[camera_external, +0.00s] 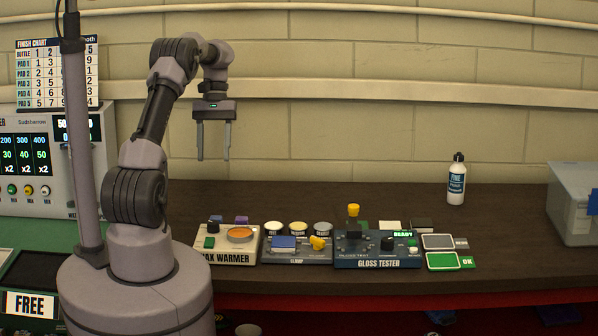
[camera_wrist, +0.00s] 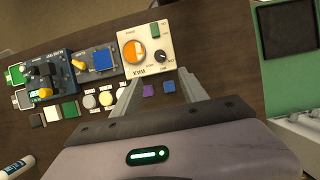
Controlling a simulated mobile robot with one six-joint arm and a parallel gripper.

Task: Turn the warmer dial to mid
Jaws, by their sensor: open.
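The wax warmer (camera_external: 247,254) is a cream box on the bench, with an orange round pot (camera_external: 240,234) on top. In the wrist view the warmer (camera_wrist: 147,72) shows the black dial (camera_wrist: 162,57) beside the orange pot (camera_wrist: 133,49). The dial's exact setting is too small to read. My gripper (camera_external: 213,156) is open and empty, pointing down well above the warmer. In the wrist view its fingers (camera_wrist: 158,82) are spread, apart from the dial.
A blue block (camera_wrist: 169,87) and a purple block (camera_wrist: 148,90) lie behind the warmer. A clamp-like station with a blue pad (camera_external: 283,242) and the gloss tester (camera_external: 378,263) stand close on its right. A white bottle (camera_external: 456,184) stands farther right.

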